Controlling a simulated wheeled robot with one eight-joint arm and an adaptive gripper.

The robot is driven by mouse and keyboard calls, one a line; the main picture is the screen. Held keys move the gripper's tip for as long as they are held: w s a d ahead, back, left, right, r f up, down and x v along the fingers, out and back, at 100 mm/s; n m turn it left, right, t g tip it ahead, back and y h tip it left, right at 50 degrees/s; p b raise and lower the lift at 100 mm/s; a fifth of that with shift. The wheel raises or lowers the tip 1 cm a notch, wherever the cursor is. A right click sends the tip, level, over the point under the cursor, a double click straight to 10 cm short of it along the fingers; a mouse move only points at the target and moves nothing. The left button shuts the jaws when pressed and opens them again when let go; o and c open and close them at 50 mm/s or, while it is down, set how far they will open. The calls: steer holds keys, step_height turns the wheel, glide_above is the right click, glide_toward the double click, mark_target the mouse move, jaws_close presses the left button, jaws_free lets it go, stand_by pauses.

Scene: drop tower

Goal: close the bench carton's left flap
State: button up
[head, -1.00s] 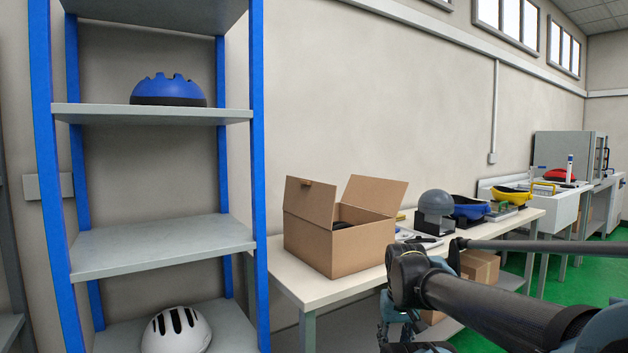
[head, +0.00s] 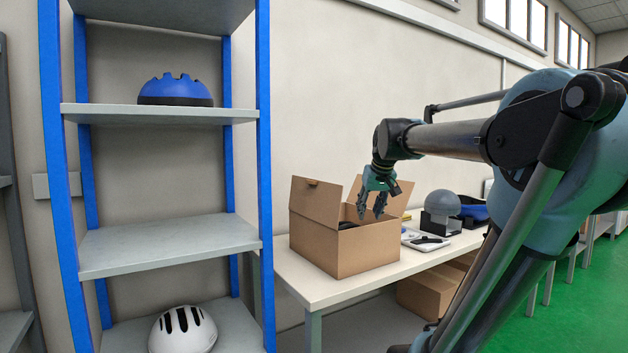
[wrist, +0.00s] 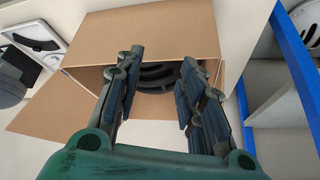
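The open brown bench carton (head: 345,255) stands on the bench. Its left flap (head: 314,202) is raised, leaning slightly outward, and a hand slot shows near its top edge. The flap shows edge-on in the wrist view (wrist: 236,68). The right flap (head: 401,199) is also raised and partly hidden behind my gripper (head: 370,212). My gripper is open and empty, pointing down over the carton's opening, right of the left flap and apart from it. In the wrist view, my gripper (wrist: 161,58) has its fingers spread, with a dark ribbed object (wrist: 155,77) inside the carton between them.
A blue-posted shelf rack (head: 265,180) stands just left of the bench (head: 320,290). It holds a blue helmet (head: 176,90) and a white helmet (head: 182,330). A grey dome on a stand (head: 441,208) and a white tray (head: 425,240) lie right of the carton.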

steer(key=w+a+r+n+g+y, duration=0.1)
steer(key=w+a+r, duration=0.3)
steer(key=r, duration=0.4)
steer(key=w+a+r+n+g, duration=0.1)
steer(key=w+a+r+n, duration=0.15)
steer(key=a+r, duration=0.4)
steer(key=w+a+r+n+g+y, duration=0.1)
steer(key=w+a+r, duration=0.1)
steer(key=w+r, duration=0.5)
steer(key=x, duration=0.4)
steer(key=s+a+x, duration=0.1)
steer(key=x, duration=0.4)
steer(key=s+x, duration=0.1)
steer(key=x, duration=0.4)
steer(key=shift+w+a+f, duration=0.1)
steer(key=shift+a+f, duration=0.05)
steer(key=shift+a, duration=0.1)
jaws_close()
